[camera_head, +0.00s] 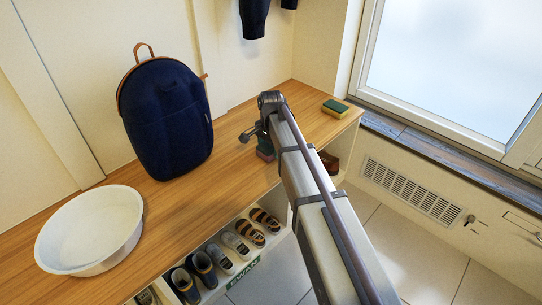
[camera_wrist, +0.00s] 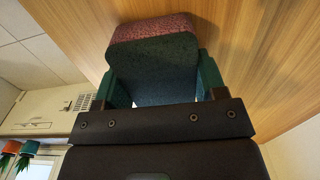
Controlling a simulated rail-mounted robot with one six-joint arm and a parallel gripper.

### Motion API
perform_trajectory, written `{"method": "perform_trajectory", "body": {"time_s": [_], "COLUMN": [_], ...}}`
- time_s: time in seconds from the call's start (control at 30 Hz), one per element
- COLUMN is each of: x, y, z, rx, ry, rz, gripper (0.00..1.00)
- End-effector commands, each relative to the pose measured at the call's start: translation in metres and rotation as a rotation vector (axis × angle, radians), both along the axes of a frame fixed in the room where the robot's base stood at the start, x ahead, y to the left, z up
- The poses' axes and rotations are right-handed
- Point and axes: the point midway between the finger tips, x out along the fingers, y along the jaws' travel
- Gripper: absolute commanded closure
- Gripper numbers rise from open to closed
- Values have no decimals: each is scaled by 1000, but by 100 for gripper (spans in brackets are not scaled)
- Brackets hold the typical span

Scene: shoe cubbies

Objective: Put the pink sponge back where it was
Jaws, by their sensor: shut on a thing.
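The pink sponge (camera_wrist: 150,27) has a dull pink layer and a dark green layer. In the wrist view it sits between the two green fingers of my gripper (camera_wrist: 157,75), which is shut on it. In the head view a small part of the sponge (camera_head: 265,154) shows at the end of my arm, over the wooden bench top (camera_head: 225,150). My arm hides the rest of it. I cannot tell whether the sponge touches the wood.
A yellow and green sponge (camera_head: 335,108) lies at the bench's far right end. A dark blue backpack (camera_head: 165,118) and a white basin (camera_head: 90,230) stand to the left. Several shoes (camera_head: 236,244) fill the cubbies below. Bare wood lies between backpack and gripper.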

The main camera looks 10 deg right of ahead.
Motion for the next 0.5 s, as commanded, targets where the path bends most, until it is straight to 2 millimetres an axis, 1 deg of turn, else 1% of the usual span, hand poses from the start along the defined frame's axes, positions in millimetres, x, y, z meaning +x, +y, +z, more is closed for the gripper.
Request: {"method": "perform_trajectory", "body": {"time_s": [0.03, 0.1, 0.2, 0.33, 0.37, 0.5], "x": [0, 0, 0, 0, 0, 0], "y": [0, 0, 0, 0, 0, 0], "z": [-6, -2, -2, -7, -6, -5], "rx": [0, 0, 0, 0, 0, 0], "ry": [0, 0, 0, 0, 0, 0], "rz": [0, 0, 0, 0, 0, 0], "gripper": [54, 54, 54, 54, 34, 21]}}
